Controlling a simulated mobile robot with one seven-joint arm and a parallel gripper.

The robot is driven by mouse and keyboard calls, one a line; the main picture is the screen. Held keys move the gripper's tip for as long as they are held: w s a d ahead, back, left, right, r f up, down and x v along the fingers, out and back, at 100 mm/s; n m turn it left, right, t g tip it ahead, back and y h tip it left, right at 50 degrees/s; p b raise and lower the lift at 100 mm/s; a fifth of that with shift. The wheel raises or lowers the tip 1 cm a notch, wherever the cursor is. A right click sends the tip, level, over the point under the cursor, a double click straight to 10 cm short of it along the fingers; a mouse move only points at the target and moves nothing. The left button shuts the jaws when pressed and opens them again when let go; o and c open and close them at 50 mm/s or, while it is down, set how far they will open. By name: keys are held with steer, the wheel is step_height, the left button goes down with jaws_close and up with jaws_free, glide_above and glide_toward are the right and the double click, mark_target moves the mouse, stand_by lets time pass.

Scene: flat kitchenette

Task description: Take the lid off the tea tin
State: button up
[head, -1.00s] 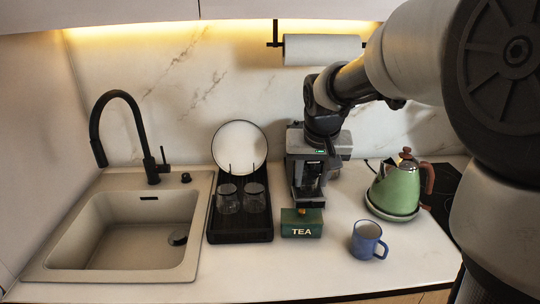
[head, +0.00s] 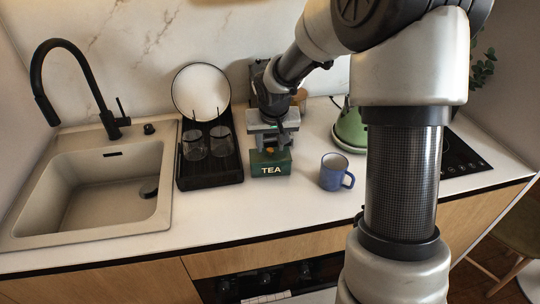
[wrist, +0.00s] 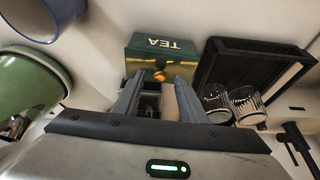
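My gripper (wrist: 160,82) is open and points at the lid. In the wrist view the knob appears midway between the fingertips, with a gap on both sides. In the head view my gripper (head: 272,143) is just above the tin. I cannot tell whether the fingertips reach down beside the knob.
A black rack (head: 210,178) with two glasses and a plate stands left of the tin, beside the sink (head: 90,190). A blue mug (head: 334,173) stands to the right, with a green kettle (head: 350,128) behind it. The counter in front of the tin is clear.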

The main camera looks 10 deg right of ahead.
steer(key=shift+x, duration=0.85)
steer(key=shift+c, duration=0.4)
jaws_close()
steer(key=shift+r, duration=0.15)
